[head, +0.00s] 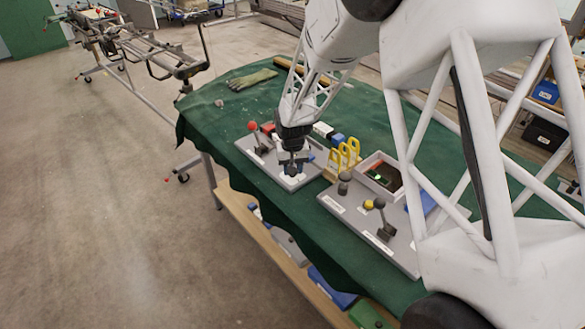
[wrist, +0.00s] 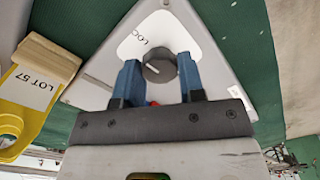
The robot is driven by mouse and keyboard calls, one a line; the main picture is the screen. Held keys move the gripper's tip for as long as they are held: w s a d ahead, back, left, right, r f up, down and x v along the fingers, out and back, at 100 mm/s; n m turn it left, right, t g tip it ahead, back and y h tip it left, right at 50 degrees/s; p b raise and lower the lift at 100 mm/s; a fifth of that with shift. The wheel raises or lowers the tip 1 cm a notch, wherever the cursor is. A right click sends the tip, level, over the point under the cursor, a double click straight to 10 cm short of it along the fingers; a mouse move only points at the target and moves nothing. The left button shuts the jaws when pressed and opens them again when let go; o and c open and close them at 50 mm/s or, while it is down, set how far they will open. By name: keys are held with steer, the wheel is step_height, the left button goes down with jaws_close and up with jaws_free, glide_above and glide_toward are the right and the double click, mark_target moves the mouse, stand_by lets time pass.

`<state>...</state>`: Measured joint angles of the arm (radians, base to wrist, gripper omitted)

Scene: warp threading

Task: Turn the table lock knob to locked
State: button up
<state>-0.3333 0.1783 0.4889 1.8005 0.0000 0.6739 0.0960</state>
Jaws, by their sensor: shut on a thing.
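The lock knob (wrist: 159,68) is a dark round knob on a light grey panel (wrist: 205,50). A white label beside it shows the letters "LOC"; the rest of its text is not readable. In the wrist view my gripper (wrist: 159,76) has its two blue fingers on either side of the knob, shut on it. In the head view my gripper (head: 292,168) is low over a grey panel (head: 270,169) near the table's front edge. The knob is hidden there behind the fingers. I cannot tell which setting the knob points to.
A red-balled lever (head: 252,126) stands left of my gripper. Yellow tags (head: 345,153) stand to its right; one, marked "LOT 57" (wrist: 30,90), is close by in the wrist view. A second panel (head: 345,207) carries more levers. A glove (head: 252,79) lies at the back.

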steer(key=shift+m, duration=0.4)
steer(key=o, duration=0.9)
steer(key=shift+r, duration=0.2)
step_height(320, 180, up, 7)
steer(key=shift+r, duration=0.25)
stand_by(0.4)
